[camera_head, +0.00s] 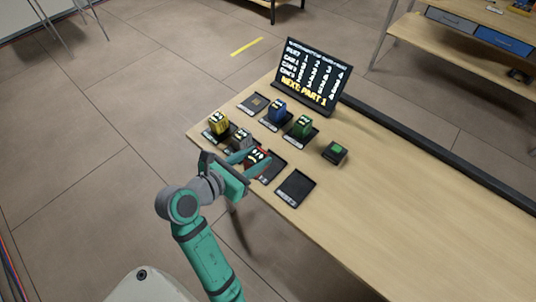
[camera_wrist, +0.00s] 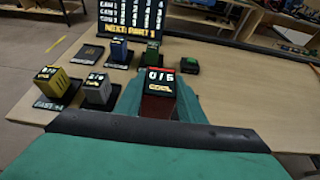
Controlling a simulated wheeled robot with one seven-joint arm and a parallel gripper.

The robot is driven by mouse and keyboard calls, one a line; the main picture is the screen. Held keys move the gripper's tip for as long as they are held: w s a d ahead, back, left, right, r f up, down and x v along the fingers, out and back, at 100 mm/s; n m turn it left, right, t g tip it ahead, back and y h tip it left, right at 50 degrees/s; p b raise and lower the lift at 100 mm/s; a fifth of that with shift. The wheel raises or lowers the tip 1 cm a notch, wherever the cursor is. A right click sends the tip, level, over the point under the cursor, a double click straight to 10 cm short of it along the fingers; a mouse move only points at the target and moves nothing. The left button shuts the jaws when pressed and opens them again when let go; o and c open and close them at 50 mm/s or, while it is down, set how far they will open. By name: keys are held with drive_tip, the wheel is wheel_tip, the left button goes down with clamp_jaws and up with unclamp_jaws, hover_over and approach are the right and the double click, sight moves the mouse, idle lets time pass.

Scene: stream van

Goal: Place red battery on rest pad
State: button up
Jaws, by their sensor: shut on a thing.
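The red battery (camera_head: 259,154) is between the fingers of my gripper (camera_head: 252,162), which is shut on it, at the front row of pads on the table. In the wrist view the red battery (camera_wrist: 160,82) stands upright between both green fingers, its display reading "0/5" and "COOL". A dark pad (camera_head: 273,168) shows partly beside and behind it; I cannot tell whether the battery touches it. An empty dark pad (camera_head: 295,188), with a label too small to read surely, lies to the right at the table's front edge and looks like the rest pad.
Yellow (camera_head: 218,122), grey (camera_head: 239,138), blue (camera_head: 277,111) and green (camera_head: 303,126) batteries stand on pads close by. A dark box with a green button (camera_head: 335,152) is to the right. A screen (camera_head: 312,73) reading "NEXT: PART 1" stands behind. The table's right side is clear.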

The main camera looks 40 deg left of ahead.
drive_tip(key=w+f, duration=0.2)
drive_tip(key=w, duration=0.1)
drive_tip(key=w+a+f, duration=0.1)
drive_tip(key=w+f, duration=0.1)
drive_tip(key=f, duration=0.1)
drive_tip(key=w+a+f, duration=0.1)
drive_tip(key=w+f, duration=0.1)
drive_tip(key=w, duration=0.1)
drive_tip(key=shift+w+f, duration=0.3)
wheel_tip(320, 180, down, 3)
drive_tip(key=shift+w+f, duration=0.1)
drive_tip(key=shift+w, duration=0.05)
drive_tip(key=shift+a, duration=0.15)
drive_tip(key=o, duration=1.3)
drive_tip(key=shift+f, duration=0.15)
drive_tip(key=shift+d, duration=0.2)
